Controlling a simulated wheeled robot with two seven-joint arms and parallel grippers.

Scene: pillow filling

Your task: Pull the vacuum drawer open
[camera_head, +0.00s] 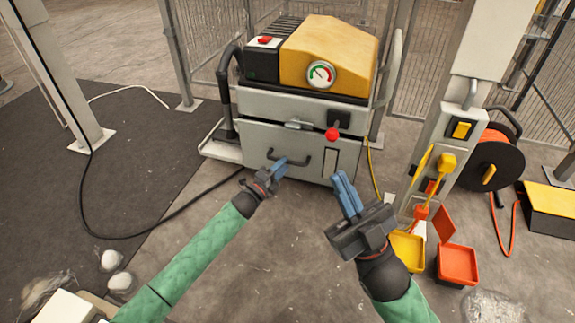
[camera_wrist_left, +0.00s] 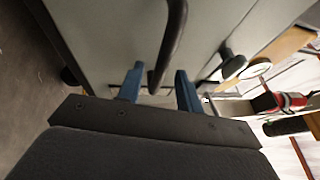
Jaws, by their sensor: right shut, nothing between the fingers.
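The vacuum machine is a grey cabinet with a yellow top (camera_head: 325,52). Its lower front is the drawer (camera_head: 255,140), which sits flush in the cabinet and carries a dark bar handle (camera_head: 291,161). My left gripper (camera_head: 280,169) is at this handle. In the left wrist view its blue fingers (camera_wrist_left: 158,88) are apart, with the dark handle (camera_wrist_left: 172,45) between them; whether they touch it I cannot tell. My right gripper (camera_head: 345,188) is shut and empty, in front of the machine's right side, apart from it.
A red-knobbed lever (camera_head: 332,134) and a gauge (camera_head: 320,74) are on the machine's front. A post (camera_head: 447,130) with a cable reel (camera_head: 490,160) stands right. Floor before the drawer is clear.

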